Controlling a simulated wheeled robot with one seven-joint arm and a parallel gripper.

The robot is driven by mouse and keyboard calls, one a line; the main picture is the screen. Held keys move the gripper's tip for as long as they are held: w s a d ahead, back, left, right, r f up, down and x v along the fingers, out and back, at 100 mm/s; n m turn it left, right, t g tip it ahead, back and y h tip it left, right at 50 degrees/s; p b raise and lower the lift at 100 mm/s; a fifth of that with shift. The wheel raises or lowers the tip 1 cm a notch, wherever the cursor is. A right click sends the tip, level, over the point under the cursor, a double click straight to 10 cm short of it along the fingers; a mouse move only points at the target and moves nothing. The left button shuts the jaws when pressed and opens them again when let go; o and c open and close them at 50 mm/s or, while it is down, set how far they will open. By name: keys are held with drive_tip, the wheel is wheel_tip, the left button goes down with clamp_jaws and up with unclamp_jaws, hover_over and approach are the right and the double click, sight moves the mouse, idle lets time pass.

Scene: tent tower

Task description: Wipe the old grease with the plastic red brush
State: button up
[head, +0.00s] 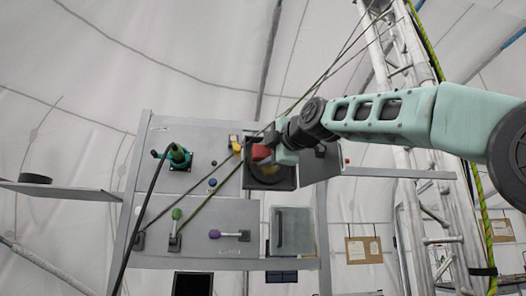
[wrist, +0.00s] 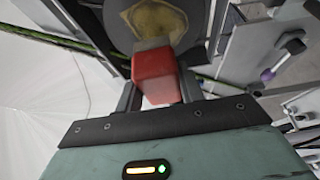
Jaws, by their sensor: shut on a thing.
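My gripper (wrist: 157,92) is shut on the red brush (wrist: 157,76), a blocky red piece between its two dark fingers in the wrist view. The brush's paler far end lies against or just in front of the yellowish-brown old grease (wrist: 148,20), which is on a dark round surface; I cannot tell whether they touch. In the head view the red brush (head: 261,152) shows at my gripper's end, in front of a dark square recess (head: 269,184) on the grey panel. The grease (head: 268,172) there is partly hidden by the brush and my gripper.
A shelf (head: 75,190) is at left. A metal truss (head: 410,200) and ropes stand at right.

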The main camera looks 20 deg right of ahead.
drive_tip(key=shift+w+d+r+h+p, duration=0.1)
drive_tip(key=shift+w+r+h+p, duration=0.15)
drive_tip(key=shift+p, duration=0.2)
drive_tip(key=shift+w+a+f, duration=0.1)
drive_tip(key=shift+a+f, duration=0.05)
drive_tip(key=shift+a, duration=0.6)
drive_tip(key=shift+a, duration=0.1)
drive_tip(key=shift+s+a+b, duration=0.2)
drive_tip(key=shift+s+b, duration=0.2)
drive_tip(key=shift+s, duration=0.6)
drive_tip(key=shift+s+a+b, duration=0.2)
drive_tip(key=shift+s+b, duration=0.25)
drive_tip(key=shift+s, duration=0.5)
drive_tip(key=shift+s+a+b, duration=0.2)
drive_tip(key=shift+s+b, duration=0.2)
drive_tip(key=shift+s, duration=0.6)
drive_tip(key=s, duration=0.1)
drive_tip(key=s+b, duration=0.1)
drive_tip(key=s, duration=0.1)
drive_tip(key=shift+a, duration=0.3)
